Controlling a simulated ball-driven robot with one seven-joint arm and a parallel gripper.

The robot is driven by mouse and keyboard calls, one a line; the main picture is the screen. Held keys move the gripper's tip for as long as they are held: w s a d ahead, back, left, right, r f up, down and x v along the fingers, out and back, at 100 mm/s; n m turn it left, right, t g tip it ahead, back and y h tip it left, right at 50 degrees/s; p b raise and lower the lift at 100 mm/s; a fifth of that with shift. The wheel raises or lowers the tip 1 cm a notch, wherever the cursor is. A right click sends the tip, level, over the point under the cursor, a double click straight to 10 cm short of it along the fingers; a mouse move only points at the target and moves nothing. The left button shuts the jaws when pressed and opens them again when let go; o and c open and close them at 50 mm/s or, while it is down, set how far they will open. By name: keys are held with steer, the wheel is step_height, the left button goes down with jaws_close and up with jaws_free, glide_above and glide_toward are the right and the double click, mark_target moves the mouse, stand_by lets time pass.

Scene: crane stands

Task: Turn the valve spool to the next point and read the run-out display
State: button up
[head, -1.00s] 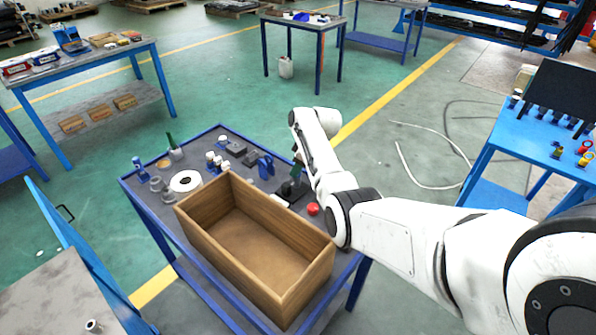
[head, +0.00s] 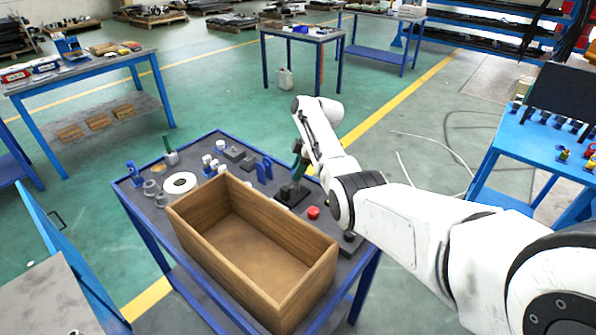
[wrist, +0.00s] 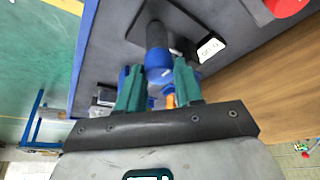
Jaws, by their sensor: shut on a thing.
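The valve spool (wrist: 158,68) shows in the wrist view as a blue-ended cylinder with a grey shaft, standing out from a dark stand plate (wrist: 195,15). My gripper (wrist: 158,84) has its two green fingers on either side of the blue end and is shut on it. A small white display (wrist: 210,48) lies beside the shaft; its digits are too small to read surely. In the head view my gripper (head: 298,168) is at the dark stand (head: 290,196) on the blue-framed bench, and my arm hides part of the spool.
An open wooden crate (head: 180,216) fills the bench's front, left of my arm. A red button (head: 313,212) sits near the stand. A white ring (head: 180,182), blue brackets (head: 264,168) and small parts stand at the back. A blue table (head: 530,140) is at the right.

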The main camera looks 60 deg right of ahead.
steer(key=o, duration=1)
steer(key=v, duration=1)
steer(key=shift+s+d+r, duration=0.1)
steer(key=shift+s+r, duration=0.05)
steer(key=shift+r, duration=0.25)
steer(key=shift+s, duration=0.1)
